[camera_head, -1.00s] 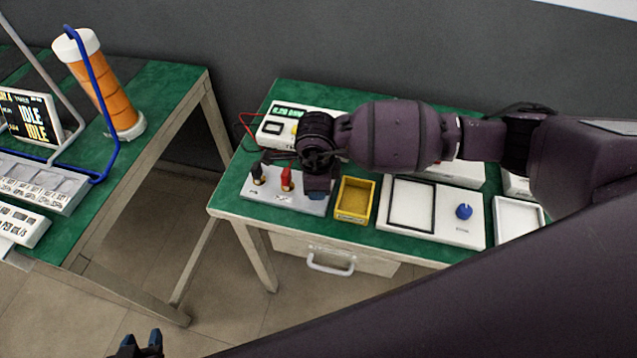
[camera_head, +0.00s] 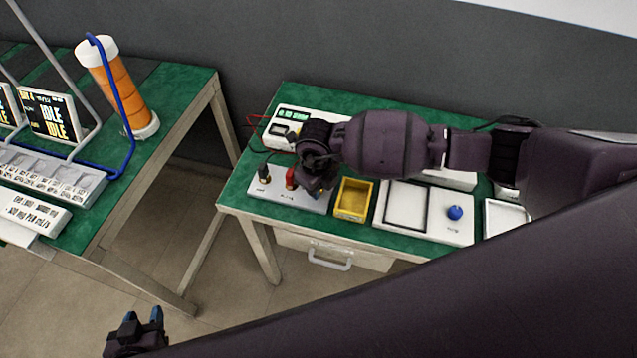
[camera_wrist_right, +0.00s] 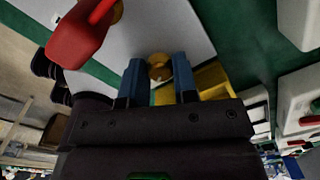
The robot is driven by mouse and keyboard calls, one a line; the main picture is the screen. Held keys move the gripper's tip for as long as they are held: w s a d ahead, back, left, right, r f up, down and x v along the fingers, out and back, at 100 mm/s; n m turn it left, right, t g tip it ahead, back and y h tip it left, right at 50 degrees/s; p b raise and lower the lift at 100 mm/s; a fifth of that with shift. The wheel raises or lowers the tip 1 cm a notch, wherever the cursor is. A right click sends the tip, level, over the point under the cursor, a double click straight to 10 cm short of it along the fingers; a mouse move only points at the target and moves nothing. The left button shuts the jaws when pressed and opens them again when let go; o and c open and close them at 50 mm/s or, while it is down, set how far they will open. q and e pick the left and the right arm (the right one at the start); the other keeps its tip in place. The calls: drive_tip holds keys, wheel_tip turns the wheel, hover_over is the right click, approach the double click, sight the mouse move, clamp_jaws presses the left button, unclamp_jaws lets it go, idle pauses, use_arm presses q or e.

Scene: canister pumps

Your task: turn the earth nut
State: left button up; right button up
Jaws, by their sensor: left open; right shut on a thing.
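The earth nut (camera_wrist_right: 159,68) is a small brass knob on a pale panel (camera_head: 282,192); in the wrist view it sits between the two blue fingertips of my right gripper (camera_wrist_right: 159,80). My right gripper is shut on it. In the head view my right gripper (camera_head: 315,183) is over the right part of the panel and hides the nut. A red plug (camera_wrist_right: 80,35) stands beside it, also visible in the head view (camera_head: 291,179), with a black plug (camera_head: 264,175) to its left. My left gripper (camera_head: 139,324) is open and empty, low in the picture, away from the bench.
A yellow tray (camera_head: 354,214) lies just right of the panel. A meter (camera_head: 283,140) with red and black leads stands behind. A white box with a blue knob (camera_head: 455,213) is further right. Another bench (camera_head: 185,100) at left holds an orange canister (camera_head: 119,92).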

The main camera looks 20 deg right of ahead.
drive_tip(key=shift+m, duration=0.3)
drive_tip(key=o, duration=0.9)
wheel_tip(320, 180, up, 11)
drive_tip(key=shift+s+a+f+p, duration=0.1)
drive_tip(key=shift+a+p, duration=0.05)
drive_tip(key=shift+p, duration=0.2)
idle(0.5)
idle(0.5)
drive_tip(key=shift+s, duration=0.1)
